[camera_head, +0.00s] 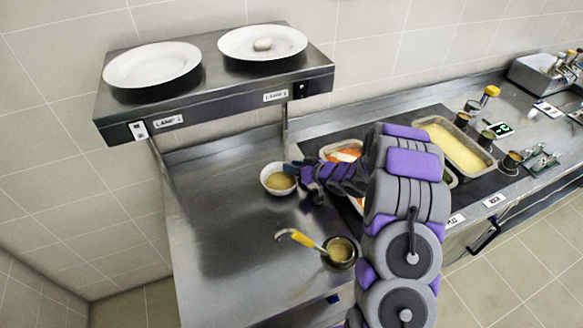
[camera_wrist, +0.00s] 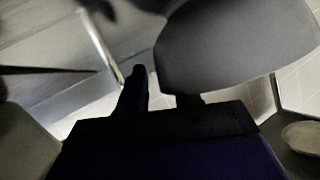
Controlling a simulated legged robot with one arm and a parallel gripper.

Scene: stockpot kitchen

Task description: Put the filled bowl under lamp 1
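A white bowl (camera_head: 280,190) with yellow-brown contents is at the back of the steel counter, in front of the shelf's right post. My gripper (camera_head: 293,171) is at the bowl's right rim. In the wrist view, a large grey curved surface, which looks like the bowl (camera_wrist: 235,45), is close to my dark fingers (camera_wrist: 160,92) and hides most of one. I cannot tell whether they are closed on the rim. The lamp shelf (camera_head: 220,90) has a left label (camera_head: 168,121) and a right label (camera_head: 276,96); both start with LAMP, but their numbers are too small to read.
Two white plates (camera_head: 152,64) (camera_head: 262,42) stand on the shelf, the right one with a small pale object. A small pot (camera_head: 340,252) with a yellow-handled ladle (camera_head: 297,237) is at the counter's front. Food trays (camera_head: 455,145) are to the right. The left counter is clear.

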